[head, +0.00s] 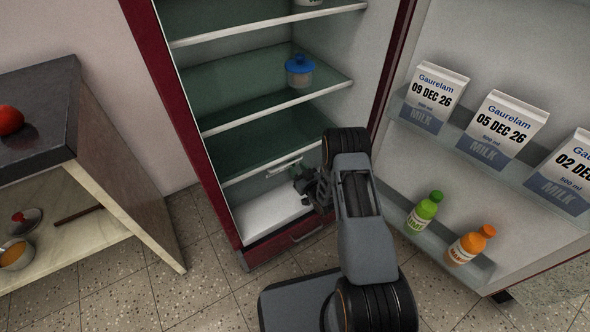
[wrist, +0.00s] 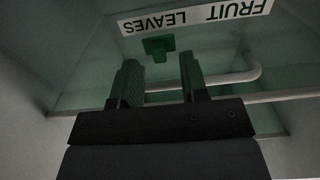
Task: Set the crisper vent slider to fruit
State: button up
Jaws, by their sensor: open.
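The green vent slider knob (wrist: 157,46) shows in the wrist view, close to the LEAVES word of a white label strip (wrist: 195,15). The label looks upside down there, with LEAVES on its left part and FRUIT on its right. My gripper (wrist: 158,66) is open and empty, its two dark green fingers pointing at the knob, which appears between and beyond their tips. I cannot tell how far apart tips and knob are. In the head view my gripper (head: 314,188) is low in the fridge, by the crisper; the knob cannot be made out there.
A pale handle bar (wrist: 245,76) crosses behind the fingers. The fridge door stands open at right with milk cartons (head: 435,98), a green bottle (head: 424,211) and an orange bottle (head: 470,245). A blue-lidded jar (head: 299,71) stands on a shelf above. A counter (head: 40,115) is at left.

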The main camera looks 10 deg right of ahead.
jog(key=shift+x, duration=1)
grip_shut()
